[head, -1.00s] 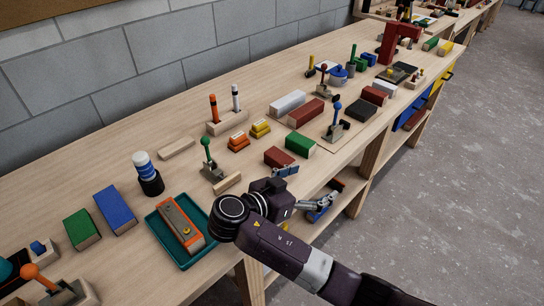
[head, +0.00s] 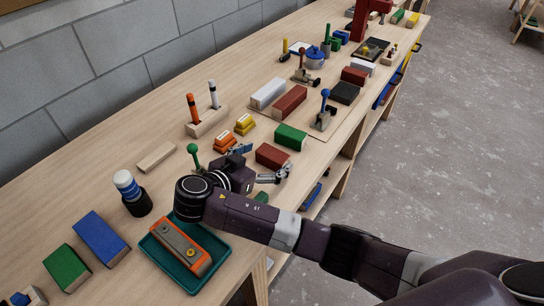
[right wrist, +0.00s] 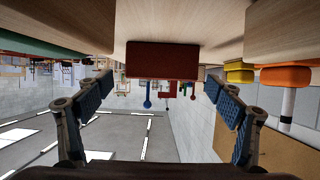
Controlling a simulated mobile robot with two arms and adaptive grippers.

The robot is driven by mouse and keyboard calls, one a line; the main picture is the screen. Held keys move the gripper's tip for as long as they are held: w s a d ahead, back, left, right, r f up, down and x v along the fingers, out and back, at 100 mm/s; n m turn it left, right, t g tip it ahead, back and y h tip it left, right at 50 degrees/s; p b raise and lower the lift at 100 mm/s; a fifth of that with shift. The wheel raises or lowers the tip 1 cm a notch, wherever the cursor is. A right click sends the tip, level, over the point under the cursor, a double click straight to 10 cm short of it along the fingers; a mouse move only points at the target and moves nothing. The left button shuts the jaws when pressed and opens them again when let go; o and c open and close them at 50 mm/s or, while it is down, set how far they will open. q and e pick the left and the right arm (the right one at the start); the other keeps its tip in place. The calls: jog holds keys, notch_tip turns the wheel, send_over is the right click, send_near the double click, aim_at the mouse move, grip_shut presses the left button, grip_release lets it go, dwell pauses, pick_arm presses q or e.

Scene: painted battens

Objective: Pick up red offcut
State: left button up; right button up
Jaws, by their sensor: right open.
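The red offcut (head: 272,156) is a short dark red block lying on the bench near its front edge, left of the green block. My right gripper (head: 261,162) is open just left of it, low over the bench, with its fingers pointing at it. In the right wrist view, which is upside down, the red offcut (right wrist: 162,60) sits centred between the open fingertips (right wrist: 158,84), with a gap on each side. I cannot tell whether the tips reach past its near face. My left gripper is not in view.
A green block (head: 291,137) and a longer red-brown block (head: 290,101) lie beyond the offcut. A green-knobbed lever (head: 194,155) stands behind my gripper. A teal tray (head: 157,252) with an orange-sided block is at the left. Orange and yellow pieces (head: 245,124) sit farther back.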

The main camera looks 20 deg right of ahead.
aim_at(270, 156)
jog(key=x, duration=0.2)
jog(key=shift+w+d+f, duration=0.1)
jog(key=shift+w+d, duration=0.05)
jog(key=shift+w, duration=0.15)
jog(key=shift+w+d+f, duration=0.1)
jog(key=shift+d+f, duration=0.05)
jog(key=shift+d, duration=0.05)
jog(key=shift+c, duration=0.4)
jog(key=c, duration=1.2)
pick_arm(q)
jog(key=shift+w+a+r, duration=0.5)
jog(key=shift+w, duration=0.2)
